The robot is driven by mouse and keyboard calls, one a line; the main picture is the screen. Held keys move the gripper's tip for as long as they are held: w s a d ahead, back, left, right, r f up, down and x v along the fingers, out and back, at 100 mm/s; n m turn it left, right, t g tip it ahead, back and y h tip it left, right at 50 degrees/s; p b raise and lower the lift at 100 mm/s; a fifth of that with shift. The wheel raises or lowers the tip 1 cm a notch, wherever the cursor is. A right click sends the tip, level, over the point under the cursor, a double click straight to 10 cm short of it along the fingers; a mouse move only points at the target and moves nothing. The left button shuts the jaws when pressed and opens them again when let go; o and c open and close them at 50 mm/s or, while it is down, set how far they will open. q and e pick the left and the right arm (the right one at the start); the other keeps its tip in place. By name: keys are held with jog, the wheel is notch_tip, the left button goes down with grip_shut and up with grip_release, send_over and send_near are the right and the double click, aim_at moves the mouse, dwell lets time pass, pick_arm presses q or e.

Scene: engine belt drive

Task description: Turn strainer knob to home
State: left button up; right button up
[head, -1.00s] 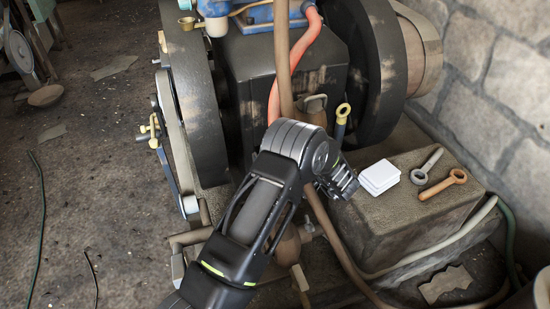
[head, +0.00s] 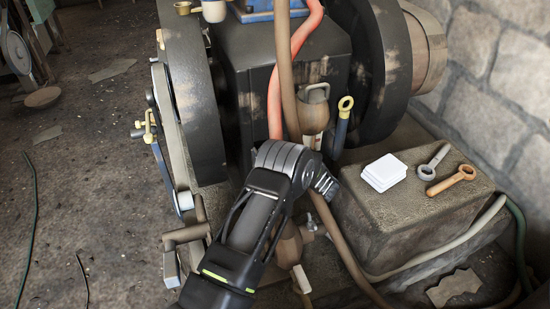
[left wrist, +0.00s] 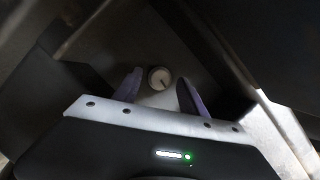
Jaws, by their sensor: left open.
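A small round pale knob (left wrist: 160,79) with a dark line on its face shows in the left wrist view. I take it to be the strainer knob; I cannot pick it out in the head view. My left gripper (left wrist: 159,76) is open, with its two purplish fingers spread to either side of the knob in the picture. I cannot tell how far the fingertips are from it, and I see no contact. In the head view my arm reaches up from the bottom, and its fingers are not distinguishable. My right gripper is not in view.
A dark engine block (head: 285,85) with big flywheels stands behind the arm. A brown bulbous fitting (head: 313,117) and a hose (head: 345,250) are close by.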

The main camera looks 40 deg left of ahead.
pick_arm(q)
jog(key=shift+w+a, duration=0.1)
jog(key=shift+a, duration=0.15)
jog(key=shift+c, duration=0.4)
grip_shut()
